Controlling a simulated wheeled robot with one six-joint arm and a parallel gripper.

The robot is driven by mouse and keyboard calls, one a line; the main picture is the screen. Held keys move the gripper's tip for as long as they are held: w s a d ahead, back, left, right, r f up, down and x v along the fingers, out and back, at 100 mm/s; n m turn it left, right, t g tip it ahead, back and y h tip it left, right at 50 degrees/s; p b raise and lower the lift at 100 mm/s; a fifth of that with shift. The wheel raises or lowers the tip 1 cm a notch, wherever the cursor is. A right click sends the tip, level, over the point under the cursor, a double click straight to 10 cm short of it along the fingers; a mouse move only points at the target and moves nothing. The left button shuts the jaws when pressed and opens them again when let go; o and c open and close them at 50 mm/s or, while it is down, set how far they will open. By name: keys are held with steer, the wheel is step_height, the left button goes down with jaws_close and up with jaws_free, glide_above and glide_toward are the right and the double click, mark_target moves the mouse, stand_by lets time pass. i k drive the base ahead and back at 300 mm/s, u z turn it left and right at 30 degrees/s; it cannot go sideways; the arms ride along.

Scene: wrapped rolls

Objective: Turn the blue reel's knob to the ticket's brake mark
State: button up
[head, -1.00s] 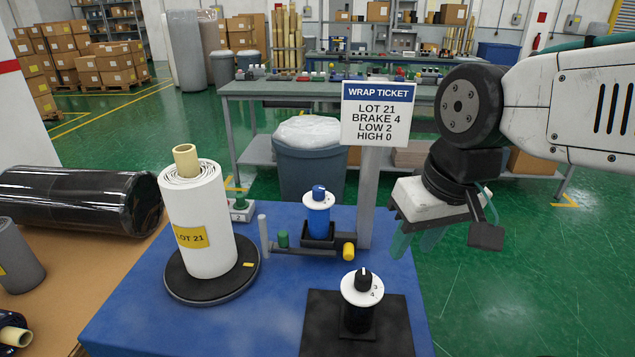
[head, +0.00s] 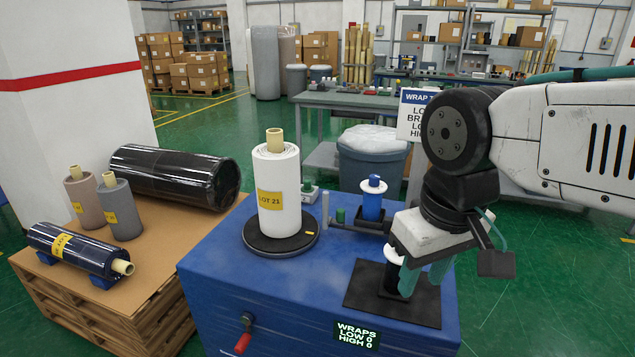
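The blue reel (head: 372,207) stands upright in a black holder at the back right of the blue machine top. Its white top disc carries a blue knob (head: 375,181); the marks are too small to read. The wrap ticket (head: 409,122) behind is partly covered by my arm; its earlier view read brake 4, low 2, high 0. My gripper (head: 424,277) has two teal fingers apart and looks empty. It is to the right of and lower in the picture than the blue reel. It partly hides a second, black reel (head: 392,277) on a black mat.
A white roll (head: 278,200) labelled lot 21 stands on a black turntable (head: 281,246). A display (head: 356,335) reads low 0, high 0, near a red handle (head: 243,344). Wrapped rolls lie and stand on a pallet (head: 150,280) at left. A bin (head: 371,160) stands behind.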

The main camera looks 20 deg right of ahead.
mark_target(374, 181)
steer(key=u, duration=1.75)
steer(key=i, duration=1.3)
steer(key=z, duration=3.1)
steer(key=i, duration=0.5)
